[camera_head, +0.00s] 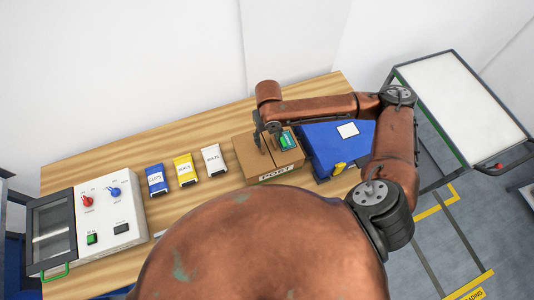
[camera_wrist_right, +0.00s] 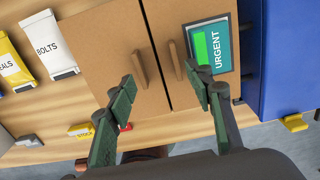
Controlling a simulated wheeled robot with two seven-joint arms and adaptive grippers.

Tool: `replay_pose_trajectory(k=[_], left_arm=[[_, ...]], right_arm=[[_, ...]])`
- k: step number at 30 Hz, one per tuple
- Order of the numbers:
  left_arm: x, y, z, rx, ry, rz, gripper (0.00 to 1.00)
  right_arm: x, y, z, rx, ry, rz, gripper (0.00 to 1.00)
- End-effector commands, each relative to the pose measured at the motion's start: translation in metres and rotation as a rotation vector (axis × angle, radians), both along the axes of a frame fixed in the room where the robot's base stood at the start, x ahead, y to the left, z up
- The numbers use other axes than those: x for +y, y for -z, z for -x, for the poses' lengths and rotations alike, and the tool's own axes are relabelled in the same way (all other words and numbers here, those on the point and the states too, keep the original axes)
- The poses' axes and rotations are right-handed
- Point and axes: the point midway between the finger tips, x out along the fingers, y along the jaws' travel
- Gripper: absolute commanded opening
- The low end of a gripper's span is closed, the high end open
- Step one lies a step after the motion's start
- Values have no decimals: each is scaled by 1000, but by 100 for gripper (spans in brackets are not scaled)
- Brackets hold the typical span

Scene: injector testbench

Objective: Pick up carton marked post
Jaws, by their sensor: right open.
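The brown carton marked POST (camera_head: 247,163) stands on the wooden bench, left of the blue case. Its top (camera_wrist_right: 105,45) fills the middle of the right wrist view, with a centre seam and two upright brown tabs, one each side of the seam. A teal URGENT card (camera_head: 287,140) lies on its right half. My right gripper (camera_head: 266,143) is over the carton top, open and empty. In the right wrist view its fingertips (camera_wrist_right: 160,88) are apart, one to each side of the tabs. I cannot tell whether they touch the carton. My left gripper is not in view.
The blue case (camera_head: 325,145) is close on the carton's right. A control panel (camera_head: 108,215) is at the bench's left end. A white-topped cart (camera_head: 455,95) stands at far right.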

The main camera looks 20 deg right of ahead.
Motion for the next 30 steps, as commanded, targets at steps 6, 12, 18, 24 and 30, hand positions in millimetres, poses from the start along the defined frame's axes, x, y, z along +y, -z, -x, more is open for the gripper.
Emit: replay_pose_trajectory(k=[6,12,18,24,30], left_arm=[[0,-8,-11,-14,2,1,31],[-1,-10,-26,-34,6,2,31],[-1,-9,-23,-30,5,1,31],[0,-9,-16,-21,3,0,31],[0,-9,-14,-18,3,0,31]], right_arm=[[2,31,-2,3,-1,-1,48],[3,41,-3,1,-4,0,48],[3,40,-4,1,-5,0,44],[3,40,-4,1,-5,0,30],[3,40,-4,1,-5,0,16]])
